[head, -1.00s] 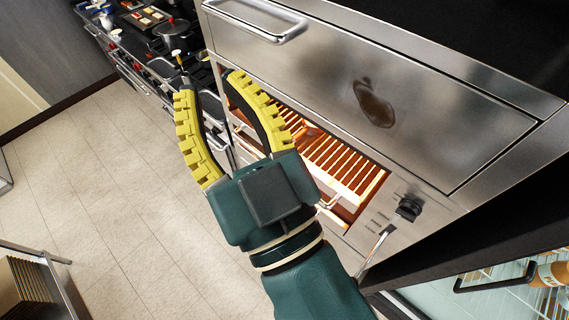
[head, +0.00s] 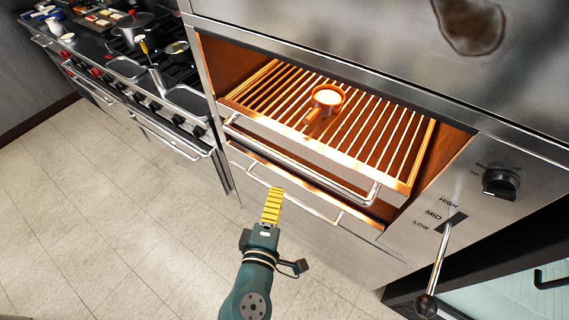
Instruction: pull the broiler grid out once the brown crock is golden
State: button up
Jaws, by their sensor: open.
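The brown crock (head: 313,121) stands upright on the broiler grid (head: 393,140), toward the back, with a stubby handle pointing to the front. Its top looks pale cream under the orange glow; I cannot tell browning from the light. The grid lies inside the lit broiler bay, with a metal bar handle (head: 372,193) along its front. My gripper (head: 271,190) is in front of and below the grid, near the lower handle (head: 300,206), and apart from the crock. It is open and empty, seen edge-on, so one yellow finger hides the other.
A control panel at right has a black knob (head: 500,183) and a lever (head: 440,258) in a slot marked HIGH, MID, LOW. A range (head: 130,95) with pots stands at left. The tiled floor (head: 120,220) at lower left is clear.

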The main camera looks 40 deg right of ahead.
aim_at(286, 164)
jog(key=x, duration=1.4)
jog(key=shift+w+d+f+b, duration=0.15)
jog(key=shift+d+b, duration=0.15)
jog(key=shift+b, duration=0.05)
jog(key=shift+c, duration=0.3)
jog(key=shift+a, duration=0.1)
grip_shut()
